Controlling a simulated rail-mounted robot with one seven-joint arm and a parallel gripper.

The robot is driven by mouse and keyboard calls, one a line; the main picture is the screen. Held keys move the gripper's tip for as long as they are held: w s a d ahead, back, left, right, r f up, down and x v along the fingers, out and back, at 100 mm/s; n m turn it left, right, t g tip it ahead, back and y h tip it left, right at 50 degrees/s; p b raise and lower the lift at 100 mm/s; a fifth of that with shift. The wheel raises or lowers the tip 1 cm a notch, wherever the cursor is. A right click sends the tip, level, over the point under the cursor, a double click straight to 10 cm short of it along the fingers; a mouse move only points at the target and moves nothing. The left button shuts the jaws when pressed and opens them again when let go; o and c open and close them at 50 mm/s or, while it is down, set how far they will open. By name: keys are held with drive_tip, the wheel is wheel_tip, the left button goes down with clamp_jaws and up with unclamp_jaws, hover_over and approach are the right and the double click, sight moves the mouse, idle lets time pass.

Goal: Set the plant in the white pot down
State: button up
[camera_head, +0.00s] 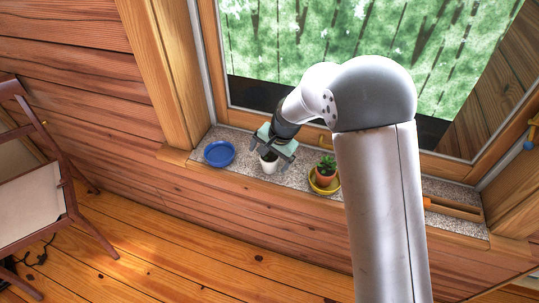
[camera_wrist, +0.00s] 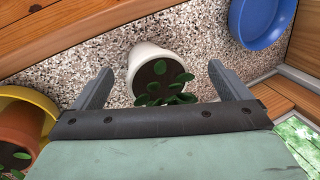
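The white pot (camera_head: 269,166) with a small green plant stands on the speckled stone window sill (camera_head: 297,176). In the wrist view the white pot (camera_wrist: 150,54) shows dark soil and round green leaves (camera_wrist: 168,88). My gripper (camera_head: 269,155) is above the pot, pointing down at the sill. In the wrist view my gripper (camera_wrist: 160,72) is open, with one finger on each side of the pot. Speckled stone shows between each finger and the pot, so neither finger appears to touch it. The gripper hides part of the plant in the head view.
A blue saucer (camera_head: 219,153) is left of the white pot. A terracotta pot (camera_head: 325,174) with a plant stands in a yellow saucer (camera_head: 322,188) to the right. A wooden piece (camera_head: 453,208) lies at the sill's right end. The window is behind; a chair (camera_head: 62,180) stands left.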

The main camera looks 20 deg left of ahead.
drive_tip(key=shift+r, duration=0.15)
drive_tip(key=v, duration=1.2)
drive_tip(key=shift+d+p, duration=0.1)
drive_tip(key=shift+p, duration=0.3)
drive_tip(key=s+d+r+h, duration=0.15)
drive_tip(key=s+d, duration=0.25)
drive_tip(key=d, duration=0.4)
drive_tip(key=s+d+r, duration=0.2)
drive_tip(key=s+d, duration=0.2)
drive_tip(key=d, duration=0.3)
drive_tip(key=s+d+f+n+h, duration=0.1)
drive_tip(key=s+d+n, duration=0.1)
drive_tip(key=s+d, duration=1.1)
drive_tip(key=s, duration=0.4)
drive_tip(key=shift+d+f+n+g+h, duration=0.3)
drive_tip(key=shift+d+n+g+h, duration=0.05)
drive_tip(key=shift+d+n+g, duration=0.05)
drive_tip(key=shift+d, duration=0.1)
